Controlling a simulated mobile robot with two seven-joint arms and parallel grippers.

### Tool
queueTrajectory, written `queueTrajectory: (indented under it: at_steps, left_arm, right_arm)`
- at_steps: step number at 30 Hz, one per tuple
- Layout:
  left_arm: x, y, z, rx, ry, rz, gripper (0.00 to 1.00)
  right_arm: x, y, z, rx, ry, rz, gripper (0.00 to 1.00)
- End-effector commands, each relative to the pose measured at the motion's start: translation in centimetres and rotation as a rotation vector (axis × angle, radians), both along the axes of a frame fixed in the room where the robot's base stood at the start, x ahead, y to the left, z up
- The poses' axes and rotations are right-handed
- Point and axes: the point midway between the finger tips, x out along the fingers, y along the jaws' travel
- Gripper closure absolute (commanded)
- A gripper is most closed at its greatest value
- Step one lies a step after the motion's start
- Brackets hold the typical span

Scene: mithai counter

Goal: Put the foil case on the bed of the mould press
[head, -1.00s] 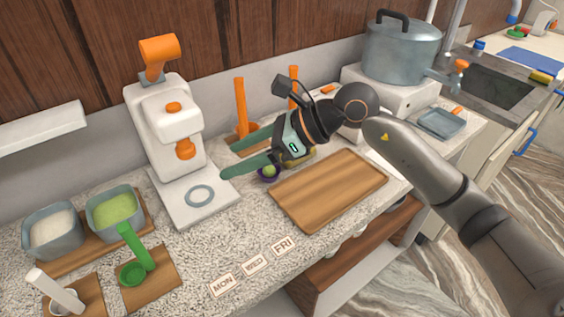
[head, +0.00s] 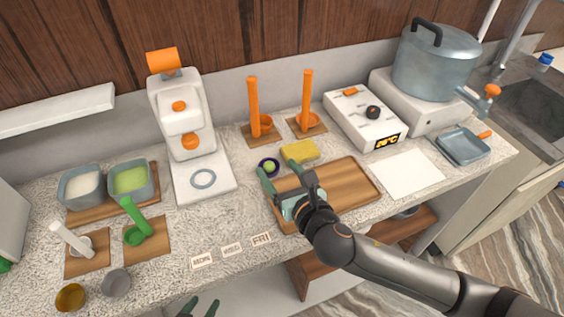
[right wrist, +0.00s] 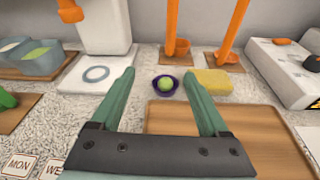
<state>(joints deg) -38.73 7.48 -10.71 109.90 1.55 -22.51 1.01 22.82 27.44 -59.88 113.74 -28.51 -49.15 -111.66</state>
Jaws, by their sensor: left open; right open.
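The mould press (head: 181,115) is a white machine with an orange handle. Its bed (head: 187,190) is bare except for a grey ring mark, also in the right wrist view (right wrist: 96,74). A small dark purple case (head: 262,160) holds a green ball; it also shows in the right wrist view (right wrist: 158,90). A gold cup (head: 71,297) and a silver-grey cup (head: 116,283) stand at the front left; I cannot tell which is the foil case. My right gripper (head: 281,178) is open and empty, the purple case just beyond its fingertips. My left gripper (head: 199,308) is open at the bottom edge.
A wooden board (head: 345,185) lies under my right gripper, with a yellow sponge (head: 299,151) behind it. Two tubs (head: 82,187), scoops on wooden mats and day cards (head: 232,249) are around the press. Speckled counter is free in front of the bed.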

Motion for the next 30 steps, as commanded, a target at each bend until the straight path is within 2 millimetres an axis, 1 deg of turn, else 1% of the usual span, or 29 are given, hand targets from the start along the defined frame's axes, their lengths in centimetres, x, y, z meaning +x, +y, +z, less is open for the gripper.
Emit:
queueTrajectory:
  at_steps: [1,3,5,7,11,15,18,21,27,30]
  left_arm:
    - [-0.1,0.0,0.4,0.000,0.001,0.001,0.47]
    - [-0.1,0.0,0.5,0.000,0.002,0.001,0.47]
    - [-0.1,0.1,0.5,0.001,0.004,0.002,0.47]
    - [-0.2,0.1,0.4,0.002,0.005,0.003,0.47]
    - [-0.2,0.2,0.3,0.003,0.006,0.003,0.47]
    - [-0.2,0.2,0.3,0.004,0.007,0.004,0.47]
    - [-0.2,0.2,0.3,0.004,0.008,0.004,0.47]
    - [-0.2,0.2,0.2,0.004,0.008,0.004,0.47]
    - [-0.3,0.2,0.2,0.004,0.009,0.003,0.47]
    - [-0.3,0.2,0.2,0.005,0.009,0.002,0.47]
  right_arm:
    - [-0.7,-0.2,-1.1,-0.039,0.046,-0.014,0.22]
    - [-1.4,-0.5,-2.4,-0.086,0.091,-0.029,0.22]
    - [-1.7,-0.7,-3.1,-0.109,0.115,-0.035,0.22]
    - [-1.6,-0.7,-3.6,-0.122,0.127,-0.038,0.22]
    - [0.0,-0.2,-4.3,-0.124,0.127,-0.040,0.22]
    - [2.1,0.5,-5.2,-0.122,0.126,-0.040,0.22]
    - [3.3,0.8,-5.7,-0.121,0.125,-0.039,0.22]
    - [4.1,1.0,-6.0,-0.123,0.124,-0.040,0.22]
    - [4.8,1.3,-6.3,-0.121,0.125,-0.039,0.22]
    - [5.5,1.6,-6.6,-0.121,0.124,-0.039,0.22]
